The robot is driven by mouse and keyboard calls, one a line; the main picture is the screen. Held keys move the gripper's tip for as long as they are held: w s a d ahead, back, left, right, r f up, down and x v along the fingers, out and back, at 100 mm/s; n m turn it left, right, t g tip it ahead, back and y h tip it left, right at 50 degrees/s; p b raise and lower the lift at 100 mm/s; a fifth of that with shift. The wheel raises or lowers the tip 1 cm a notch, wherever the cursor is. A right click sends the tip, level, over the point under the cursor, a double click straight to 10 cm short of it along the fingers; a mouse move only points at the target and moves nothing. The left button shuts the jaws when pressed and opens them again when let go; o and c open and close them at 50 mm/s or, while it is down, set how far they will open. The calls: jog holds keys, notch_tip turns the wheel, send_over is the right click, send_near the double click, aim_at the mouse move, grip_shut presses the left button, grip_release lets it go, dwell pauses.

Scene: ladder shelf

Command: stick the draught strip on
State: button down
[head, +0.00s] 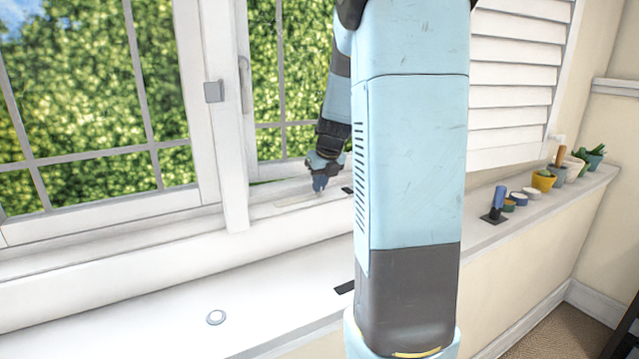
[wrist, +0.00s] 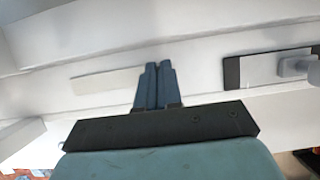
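A pale, thin strip (head: 298,198), apparently the draught strip, lies flat along the white lower window frame (head: 265,222) in the head view. It also shows in the wrist view (wrist: 108,82), left of my fingers. My gripper (head: 319,186) is over the strip's right end. In the wrist view its two dark blue fingers (wrist: 158,66) are side by side, shut, with nothing seen between them. The fingers hide the strip's right end. I cannot tell whether the tips touch it.
A black-edged pale plate with a knob (wrist: 265,68) lies right of my fingers. A window handle (head: 244,84) stands upright. The left sill is mostly clear.

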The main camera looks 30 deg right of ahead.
jog(key=shift+f, duration=0.1)
jog(key=c, duration=1.2)
grip_release()
jog(key=v, duration=1.3)
jog(key=shift+s+r, duration=0.1)
jog(key=shift+r, duration=0.25)
